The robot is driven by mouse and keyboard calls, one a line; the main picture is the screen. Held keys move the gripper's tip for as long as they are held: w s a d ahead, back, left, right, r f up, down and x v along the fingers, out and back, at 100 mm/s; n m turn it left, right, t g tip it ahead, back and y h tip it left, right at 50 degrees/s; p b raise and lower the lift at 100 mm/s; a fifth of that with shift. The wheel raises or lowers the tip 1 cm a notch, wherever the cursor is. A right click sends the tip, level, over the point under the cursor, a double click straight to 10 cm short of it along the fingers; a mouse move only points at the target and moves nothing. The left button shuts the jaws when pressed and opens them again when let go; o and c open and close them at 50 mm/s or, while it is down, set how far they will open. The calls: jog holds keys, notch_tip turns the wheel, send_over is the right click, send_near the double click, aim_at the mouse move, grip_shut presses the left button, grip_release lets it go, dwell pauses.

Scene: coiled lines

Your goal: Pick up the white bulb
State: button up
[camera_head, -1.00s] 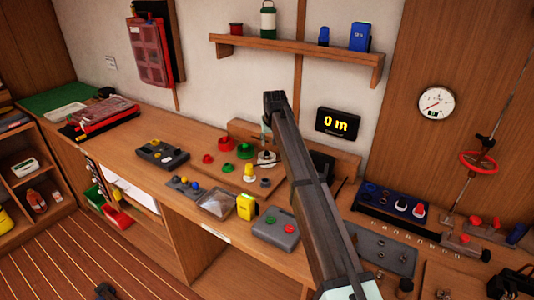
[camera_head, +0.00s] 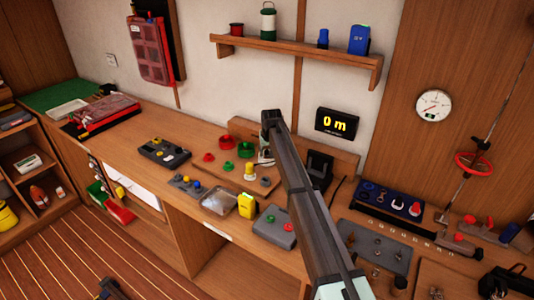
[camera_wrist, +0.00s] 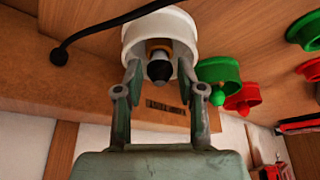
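The white round piece (camera_wrist: 136,37), which I take to be the white bulb, is at the top of the wrist view. It is cup-like, with an orange-and-black centre (camera_wrist: 159,62) facing the camera. My gripper (camera_wrist: 159,70) has its two fingers apart, one each side of this centre, with the tips overlapping the white rim in view. I cannot tell whether they touch it. In the head view my gripper (camera_head: 266,153) is low over the back of the bench, and my arm hides most of the white piece.
A green round piece (camera_wrist: 217,76) and a red one (camera_wrist: 243,98) lie close to the right finger in the wrist view. A black cable (camera_wrist: 110,23) runs beside the white piece. A yellow-topped piece (camera_head: 249,170) stands in front of my gripper in the head view.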

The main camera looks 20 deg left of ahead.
aim_at(267, 151)
jog(key=c, duration=0.5)
jog(key=shift+r, duration=0.15)
jog(key=shift+c, duration=0.2)
notch_tip(267, 151, up, 20)
jog(key=b, duration=0.5)
jog(key=shift+n+g+y, duration=0.3)
jog(key=shift+n+y, duration=0.2)
jog(key=shift+n, duration=1.1)
jog(key=shift+p, duration=0.3)
jog(key=shift+d+n+g+y, duration=0.1)
jog(key=shift+n+g+y, duration=0.35)
jog(key=shift+n, duration=1.15)
jog(key=shift+p, duration=0.35)
